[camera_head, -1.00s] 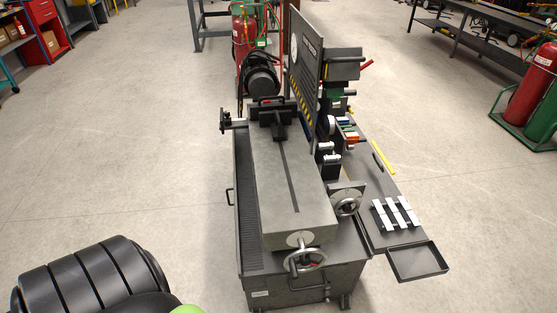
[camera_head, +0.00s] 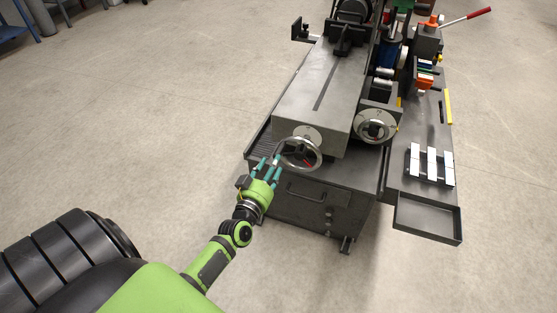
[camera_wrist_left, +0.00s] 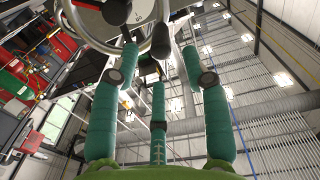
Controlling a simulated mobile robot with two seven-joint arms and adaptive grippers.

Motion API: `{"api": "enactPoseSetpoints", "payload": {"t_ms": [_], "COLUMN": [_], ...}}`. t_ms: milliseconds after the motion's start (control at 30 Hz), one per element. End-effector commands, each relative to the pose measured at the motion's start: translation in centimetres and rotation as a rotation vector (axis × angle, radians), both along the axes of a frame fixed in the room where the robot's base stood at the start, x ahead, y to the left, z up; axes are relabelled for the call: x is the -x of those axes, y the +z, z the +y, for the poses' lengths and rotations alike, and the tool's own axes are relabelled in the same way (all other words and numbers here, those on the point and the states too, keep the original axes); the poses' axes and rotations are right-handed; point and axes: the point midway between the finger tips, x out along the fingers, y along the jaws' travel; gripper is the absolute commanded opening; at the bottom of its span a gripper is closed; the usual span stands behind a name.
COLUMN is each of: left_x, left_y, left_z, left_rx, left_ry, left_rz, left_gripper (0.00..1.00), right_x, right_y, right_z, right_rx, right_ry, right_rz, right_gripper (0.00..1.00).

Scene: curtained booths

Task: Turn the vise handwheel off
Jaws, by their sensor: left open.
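A silver handwheel (camera_head: 316,166) with a dark hub and a small red mark is on the front end of the grey machine. A second silver handwheel (camera_head: 361,131) sits on the machine's right side; I cannot tell which is the vise's. My left gripper (camera_head: 270,161) is green with teal fingers, open, at the left edge of the front wheel's rim. In the left wrist view the wheel rim (camera_wrist_left: 88,38) and a dark knob are beyond the spread fingertips (camera_wrist_left: 158,62). I cannot tell whether the fingers touch the rim. My right gripper is out of view.
The machine's long grey bed (camera_head: 310,95) runs away from me. Below the front wheel is a cabinet with a handle (camera_head: 305,193). At right are an empty dark tray (camera_head: 428,219) and a rack of pale bars (camera_head: 430,165). The floor at left is clear.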

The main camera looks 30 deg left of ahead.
Motion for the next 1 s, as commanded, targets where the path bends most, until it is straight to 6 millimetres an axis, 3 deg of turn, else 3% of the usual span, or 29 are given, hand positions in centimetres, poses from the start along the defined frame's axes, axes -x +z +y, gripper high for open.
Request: {"api": "enactPoseSetpoints", "payload": {"t_ms": [300,667,700,800,1000], "left_x": [-4.5,-5.3,-5.3,-5.3,-5.3], "left_y": [-0.1,-0.1,-0.1,-0.1,-0.1], "left_z": [0.9,1.1,1.1,1.1,1.1], "left_rx": [0.002,0.001,0.001,0.001,0.001], "left_ry": [-0.001,-0.003,-0.003,-0.003,-0.003], "left_rz": [0.003,0.006,0.006,0.006,0.006], "left_gripper": [0.46,0.46,0.42,0.02,0.0], "right_x": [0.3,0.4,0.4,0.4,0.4], "right_y": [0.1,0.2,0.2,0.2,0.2], "right_z": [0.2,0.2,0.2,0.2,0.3], "right_rx": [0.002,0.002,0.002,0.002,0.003], "right_ry": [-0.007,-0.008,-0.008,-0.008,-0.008], "right_rz": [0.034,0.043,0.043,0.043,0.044], "right_gripper": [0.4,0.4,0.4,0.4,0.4]}}
